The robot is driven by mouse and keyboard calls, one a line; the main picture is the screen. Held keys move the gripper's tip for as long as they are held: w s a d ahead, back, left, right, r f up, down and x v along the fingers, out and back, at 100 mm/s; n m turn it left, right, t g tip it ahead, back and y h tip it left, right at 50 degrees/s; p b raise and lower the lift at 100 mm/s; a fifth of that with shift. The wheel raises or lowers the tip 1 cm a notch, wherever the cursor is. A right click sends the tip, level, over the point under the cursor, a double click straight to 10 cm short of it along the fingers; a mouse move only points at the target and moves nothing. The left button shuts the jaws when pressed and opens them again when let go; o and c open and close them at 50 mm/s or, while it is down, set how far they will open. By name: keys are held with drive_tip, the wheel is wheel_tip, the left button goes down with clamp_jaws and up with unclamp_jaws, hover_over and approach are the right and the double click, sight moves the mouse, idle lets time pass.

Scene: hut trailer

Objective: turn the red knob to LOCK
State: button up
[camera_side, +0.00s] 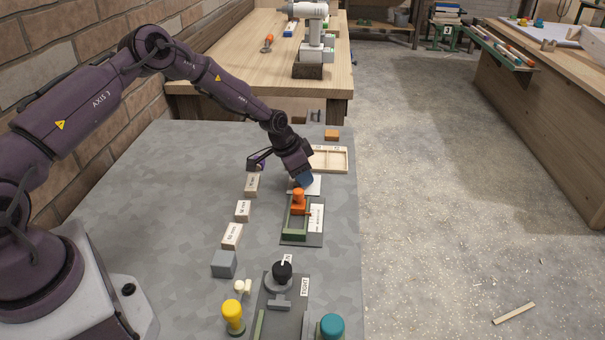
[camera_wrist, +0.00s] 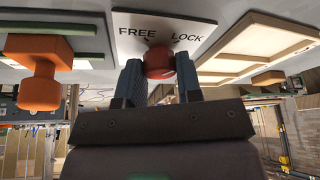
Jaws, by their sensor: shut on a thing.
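The red knob (camera_wrist: 159,63) sits on a white plate (camera_wrist: 205,38) marked FREE on the left and LOCK on the right in the wrist view. My gripper (camera_wrist: 160,72) has its two blue fingers on either side of the knob, shut on it. The knob's pointer cannot be made out clearly between the fingers. In the side view my gripper (camera_side: 304,180) reaches down to the white plate (camera_side: 315,188), and its fingers hide the knob.
An orange handle (camera_side: 298,202) on a green-framed board stands close in front of my gripper. A wooden tray (camera_side: 330,158) lies just behind the plate. Labelled blocks (camera_side: 243,211) line the left. A black knob (camera_side: 282,271) stands nearer the camera.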

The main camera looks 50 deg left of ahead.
drive_tip(key=shift+m, duration=0.8)
drive_tip(key=o, duration=0.9)
drive_tip(key=shift+o, duration=0.2)
drive_tip(key=v, duration=1.3)
drive_tip(key=shift+w+a, duration=0.15)
drive_tip(key=shift+a, duration=0.15)
